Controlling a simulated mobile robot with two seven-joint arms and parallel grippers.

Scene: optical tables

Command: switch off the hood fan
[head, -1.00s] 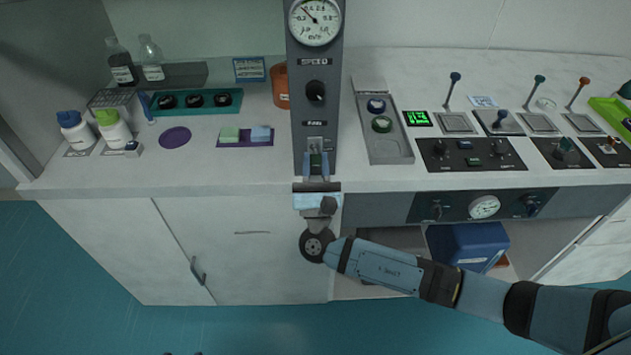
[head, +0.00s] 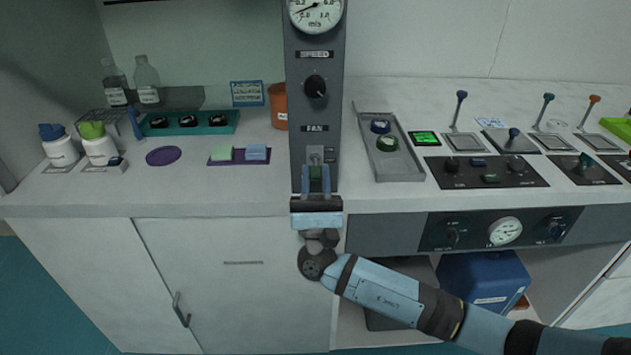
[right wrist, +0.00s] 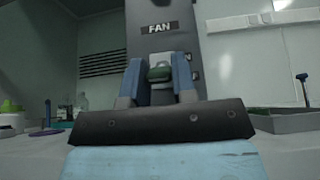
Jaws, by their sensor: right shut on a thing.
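The fan switch (head: 315,157) sits low on the grey upright panel, under the FAN label (head: 315,128). The lever hangs low, toward the gripper. The round m/s gauge (head: 316,12) at the panel's top has its needle pointing lower left. My left gripper is not in view.
A SPEED knob (head: 315,86) sits above the switch. A grey tray (head: 397,163) with two round pieces lies to the panel's right, and an orange cup (head: 278,105) stands to its left. The counter's front edge (head: 180,211) runs below the gripper's fingers.

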